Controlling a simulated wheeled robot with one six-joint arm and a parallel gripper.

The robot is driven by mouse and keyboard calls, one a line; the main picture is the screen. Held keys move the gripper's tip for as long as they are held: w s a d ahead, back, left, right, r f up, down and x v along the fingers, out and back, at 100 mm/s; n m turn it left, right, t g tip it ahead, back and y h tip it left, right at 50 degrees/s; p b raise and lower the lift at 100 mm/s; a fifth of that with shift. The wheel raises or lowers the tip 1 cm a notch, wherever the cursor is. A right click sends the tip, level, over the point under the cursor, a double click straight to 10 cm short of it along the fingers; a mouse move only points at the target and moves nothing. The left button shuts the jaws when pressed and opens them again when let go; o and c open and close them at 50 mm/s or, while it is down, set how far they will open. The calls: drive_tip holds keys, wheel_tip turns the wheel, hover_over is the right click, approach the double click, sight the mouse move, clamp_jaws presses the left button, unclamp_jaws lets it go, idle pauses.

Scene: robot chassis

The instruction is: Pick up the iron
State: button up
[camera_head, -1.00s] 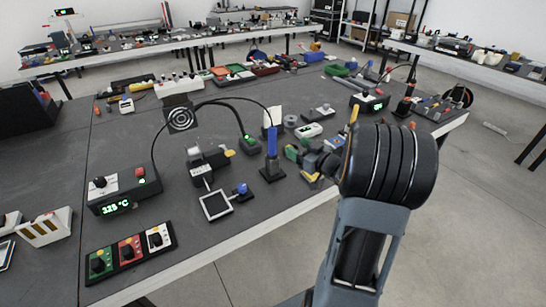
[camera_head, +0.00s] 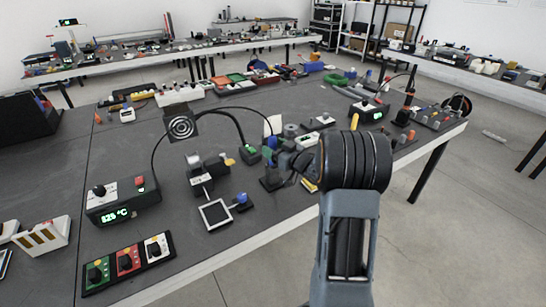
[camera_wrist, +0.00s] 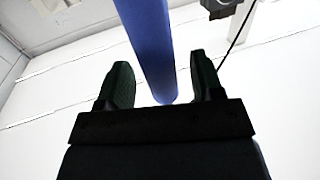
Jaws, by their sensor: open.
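The iron has a blue handle (camera_head: 268,153) and stands upright in a dark stand (camera_head: 271,182) near the front edge of the workbench. My gripper (camera_head: 284,156) is at the handle and hides part of it in the head view. In the wrist view, the blue handle (camera_wrist: 146,38) runs between the two green-padded fingers of my gripper (camera_wrist: 163,84). The fingers are open, with a visible gap on either side of the handle.
A station with a green display (camera_head: 122,205) and a silver-framed square plate (camera_head: 215,214) are to the left. A coloured button panel (camera_head: 128,258) lies front left. Several small parts crowd the bench behind my gripper. Open floor lies to the right.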

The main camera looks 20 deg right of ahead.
drive_tip(key=shift+x, duration=1.45)
drive_tip(key=c, duration=1)
drive_tip(key=shift+o, duration=0.2)
wheel_tip(320, 180, up, 10)
drive_tip(key=p, duration=0.1)
drive_tip(key=shift+r+p, duration=0.1)
drive_tip(key=shift+p, duration=0.25)
